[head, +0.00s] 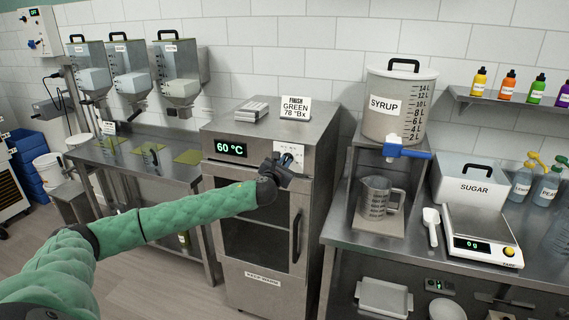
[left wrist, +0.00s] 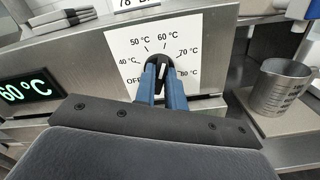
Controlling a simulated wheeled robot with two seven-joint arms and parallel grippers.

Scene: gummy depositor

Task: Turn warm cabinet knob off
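The warm cabinet (head: 268,190) is a steel box with a glass door, and its green display (head: 231,148) reads 60 °C. Its black knob (left wrist: 162,66) sits on a white dial plate (left wrist: 122,46) marked OFF and 40 to 80 °C. The knob's white pointer faces up, near the 60 °C mark. My left gripper (head: 287,164) is at the knob, its blue fingers (left wrist: 161,84) close on both sides of the knob's grip. They look shut on it, though the contact is partly hidden. My right gripper is not in view.
A FINISH GREEN sign (head: 295,110) and stacked trays (head: 252,109) are on the cabinet top. A vertical door handle (head: 297,237) sticks out below the knob. To the right are a syrup tank (head: 382,125), a metal jug (head: 376,199) and a scale (head: 479,236).

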